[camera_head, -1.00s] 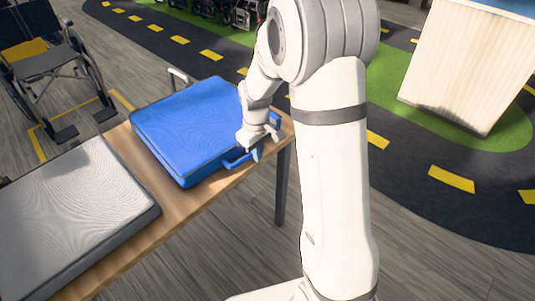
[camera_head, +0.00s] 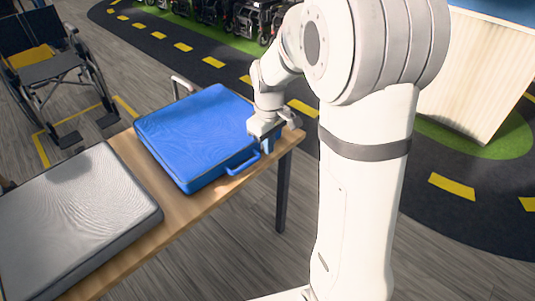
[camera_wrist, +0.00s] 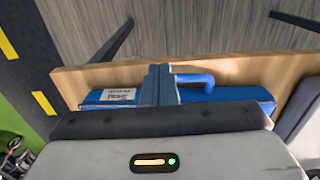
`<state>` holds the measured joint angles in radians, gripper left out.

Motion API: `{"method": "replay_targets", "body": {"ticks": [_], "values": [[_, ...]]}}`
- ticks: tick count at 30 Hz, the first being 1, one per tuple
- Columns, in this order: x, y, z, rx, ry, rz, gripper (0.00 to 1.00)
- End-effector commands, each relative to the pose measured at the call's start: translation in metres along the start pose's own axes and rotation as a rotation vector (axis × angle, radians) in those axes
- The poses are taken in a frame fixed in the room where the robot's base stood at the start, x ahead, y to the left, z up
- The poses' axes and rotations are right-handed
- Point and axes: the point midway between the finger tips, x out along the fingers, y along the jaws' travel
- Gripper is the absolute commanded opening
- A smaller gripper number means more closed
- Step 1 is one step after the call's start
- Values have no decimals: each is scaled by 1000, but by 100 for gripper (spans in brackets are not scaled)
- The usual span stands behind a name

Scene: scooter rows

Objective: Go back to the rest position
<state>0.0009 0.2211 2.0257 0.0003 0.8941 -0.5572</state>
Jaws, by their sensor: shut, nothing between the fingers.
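My gripper (camera_head: 267,138) is beside the right end of the blue case (camera_head: 195,133) on the wooden table. In the wrist view the fingers of my gripper (camera_wrist: 160,84) are together with nothing between them. Behind them the blue case (camera_wrist: 240,93) shows its edge, a white label and a blue handle (camera_wrist: 195,80). The handle also shows in the head view (camera_head: 243,163), left of and below the fingers. Whether the fingers touch the case cannot be told.
A grey case (camera_head: 75,215) lies on the wooden table (camera_head: 183,207), left of the blue one. A wheelchair (camera_head: 50,70) stands at upper left. A whitish box-like block (camera_head: 475,75) is at upper right. Grey floor lies in front of the table.

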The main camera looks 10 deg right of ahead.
Motion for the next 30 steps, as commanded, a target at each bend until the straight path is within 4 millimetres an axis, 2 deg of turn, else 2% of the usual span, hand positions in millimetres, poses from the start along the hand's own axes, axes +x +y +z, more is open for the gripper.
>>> {"method": "replay_targets", "body": {"ticks": [4, 20, 23, 25, 30], "values": [[-10, 0, 0, 0, 1, 1, 0], [-15, -2, 1, 4, 3, 2, 0], [-33, -7, 11, 35, 16, 10, 0], [-54, -15, 24, 77, 33, 19, 0], [-112, -44, 70, 230, 92, 44, 0]]}}
